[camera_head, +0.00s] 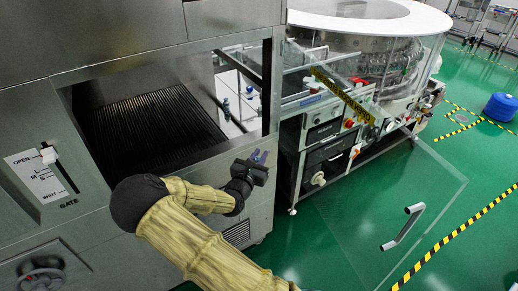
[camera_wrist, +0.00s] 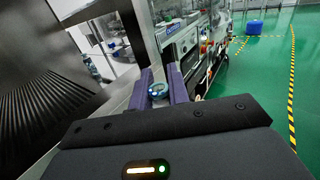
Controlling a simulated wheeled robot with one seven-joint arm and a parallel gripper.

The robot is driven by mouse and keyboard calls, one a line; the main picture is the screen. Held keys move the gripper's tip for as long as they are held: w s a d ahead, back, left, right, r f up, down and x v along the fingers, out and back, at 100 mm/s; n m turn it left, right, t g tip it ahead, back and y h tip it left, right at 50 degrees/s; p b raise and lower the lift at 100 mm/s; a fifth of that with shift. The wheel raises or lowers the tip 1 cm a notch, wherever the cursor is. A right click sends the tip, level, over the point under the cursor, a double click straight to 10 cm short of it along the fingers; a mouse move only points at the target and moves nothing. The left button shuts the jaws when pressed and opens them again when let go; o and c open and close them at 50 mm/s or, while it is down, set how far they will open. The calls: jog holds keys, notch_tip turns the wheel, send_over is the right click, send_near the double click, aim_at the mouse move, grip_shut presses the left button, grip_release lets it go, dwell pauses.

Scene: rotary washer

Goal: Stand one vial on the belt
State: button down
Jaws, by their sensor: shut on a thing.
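My gripper (camera_head: 259,157) is shut on a vial. In the wrist view the vial (camera_wrist: 157,91) shows its round blue-rimmed top between the two purple fingers. In the head view the held vial is too small to make out. The dark ribbed belt (camera_head: 150,122) lies inside the steel machine, behind the open front window, to the left of my gripper. Its ribs also show at the left of the wrist view (camera_wrist: 35,105). My gripper is outside the opening, near its lower right corner. No vial shows on the visible part of the belt.
Small blue-topped items (camera_head: 249,89) stand on a pale surface beyond the belt. The steel window frame (camera_head: 236,146) edges the opening. A transparent door (camera_head: 395,200) with a handle stands open at right. A gate lever (camera_head: 48,155) is on the left panel.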

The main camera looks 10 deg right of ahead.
jog(key=s+f+n+t+y, duration=0.1)
jog(key=s+f+n+y, duration=0.2)
jog(key=f, duration=0.4)
jog(key=s+a+f+n+t+y, duration=0.1)
jog(key=s+f+n+t+y, duration=0.1)
jog(key=s+f+n+y, duration=0.2)
notch_tip(320, 180, down, 5)
jog(key=s+y, duration=0.1)
jog(key=y, duration=0.2)
jog(key=shift+s+a+r+t+y, duration=0.2)
jog(key=shift+a+t+y, duration=0.1)
jog(key=shift+y, duration=0.1)
